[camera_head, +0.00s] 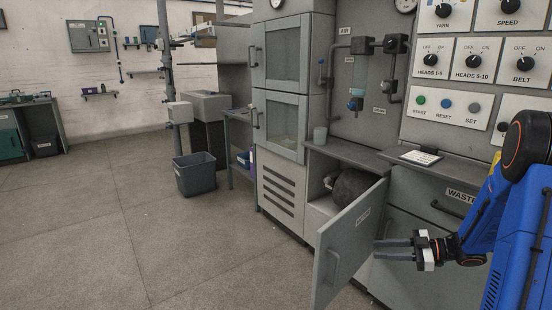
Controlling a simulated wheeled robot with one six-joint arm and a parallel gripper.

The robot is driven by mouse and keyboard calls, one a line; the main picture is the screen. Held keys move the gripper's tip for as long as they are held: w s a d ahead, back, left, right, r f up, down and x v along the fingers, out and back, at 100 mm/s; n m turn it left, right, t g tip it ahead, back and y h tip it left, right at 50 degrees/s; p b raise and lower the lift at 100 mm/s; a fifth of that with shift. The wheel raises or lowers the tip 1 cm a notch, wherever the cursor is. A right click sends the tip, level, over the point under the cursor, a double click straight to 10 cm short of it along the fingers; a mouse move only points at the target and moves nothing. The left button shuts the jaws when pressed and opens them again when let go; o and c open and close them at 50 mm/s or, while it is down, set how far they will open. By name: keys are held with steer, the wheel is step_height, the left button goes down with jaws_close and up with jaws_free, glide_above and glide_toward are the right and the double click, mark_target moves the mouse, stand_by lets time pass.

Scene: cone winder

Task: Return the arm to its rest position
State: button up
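My gripper (374,248) is at the lower right, with its two grey fingers pointing left. A gap shows between the fingers, and nothing is seen in it. My blue arm (510,240) fills the right edge of the view. The fingertips show beside the right edge of a swung-open grey cabinet door (352,250). I cannot tell whether they touch it. The door has a handle and a label, and it stands out into the room. A dark round motor-like body (352,188) sits in the open compartment, partly hidden by the door.
The control panel (462,75) with knobs and buttons rises above the ledge. A drawer front labelled "WASTE" (432,203) is behind my gripper. A grey bin (195,174) stands on the floor. The floor at left is clear.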

steer(key=w+r+m+t+h, duration=0.4)
steer(key=w+r+t+h, duration=0.2)
steer(key=w+r+h, duration=0.3)
steer(key=s+d+r+m+t+h, duration=0.1)
steer(key=s+d+r+m+h, duration=0.3)
steer(key=s+r+m+h, duration=0.35)
steer(key=s+a+f+m+g, duration=0.1)
steer(key=s+a, duration=0.3)
steer(key=s, duration=0.7)
steer(key=s+a+f+m+g+y, duration=0.1)
steer(key=s+a+g, duration=0.3)
steer(key=s, duration=0.8)
steer(key=s+a+f+m+g+y, duration=0.1)
steer(key=s+a, duration=0.3)
steer(key=s, duration=0.7)
steer(key=shift+s+f+m+g, duration=0.3)
steer(key=shift+f+m+g, duration=0.4)
steer(key=shift+m+g, duration=0.15)
steer(key=shift+d, duration=0.15)
